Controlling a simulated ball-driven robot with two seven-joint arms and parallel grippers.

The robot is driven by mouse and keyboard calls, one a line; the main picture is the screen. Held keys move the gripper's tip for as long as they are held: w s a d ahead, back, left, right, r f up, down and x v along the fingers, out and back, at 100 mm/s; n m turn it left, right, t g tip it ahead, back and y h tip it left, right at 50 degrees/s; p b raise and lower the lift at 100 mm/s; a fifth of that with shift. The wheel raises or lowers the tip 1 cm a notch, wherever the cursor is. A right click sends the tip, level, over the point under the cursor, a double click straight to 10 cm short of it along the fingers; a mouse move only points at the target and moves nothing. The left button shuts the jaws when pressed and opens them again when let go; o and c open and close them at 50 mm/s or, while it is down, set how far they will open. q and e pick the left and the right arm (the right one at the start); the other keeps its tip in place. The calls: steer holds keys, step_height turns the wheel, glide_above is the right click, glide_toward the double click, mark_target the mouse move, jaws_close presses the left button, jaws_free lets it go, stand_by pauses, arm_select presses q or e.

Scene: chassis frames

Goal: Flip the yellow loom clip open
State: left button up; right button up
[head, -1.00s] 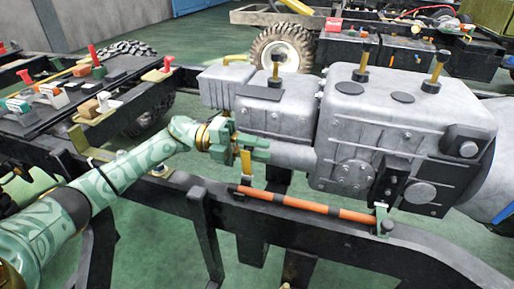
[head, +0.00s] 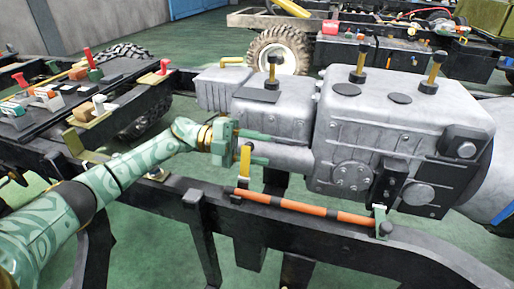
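The yellow loom clip (head: 245,161) is on the near black chassis rail, at the left end of the orange loom (head: 305,208). Its yellow arm stands upright above the rail. My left gripper (head: 267,149) is green and open, with its two fingers apart and pointing right toward the grey engine block. The fingers are at the height of the clip's upper part. I cannot tell whether they touch it. Nothing is seen held between them. My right gripper is not in view.
A green clip (head: 380,217) holds the loom's right end on the black rail (head: 290,230). The grey engine and gearbox (head: 345,125) stand close behind. A black tray (head: 60,105) with several small parts is at the left. Green floor shows below.

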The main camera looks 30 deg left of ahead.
arm_select(q)
steer(key=b+v, duration=0.1)
steer(key=v, duration=1.5)
steer(key=shift+a+b, duration=0.15)
steer(key=shift+b, duration=0.25)
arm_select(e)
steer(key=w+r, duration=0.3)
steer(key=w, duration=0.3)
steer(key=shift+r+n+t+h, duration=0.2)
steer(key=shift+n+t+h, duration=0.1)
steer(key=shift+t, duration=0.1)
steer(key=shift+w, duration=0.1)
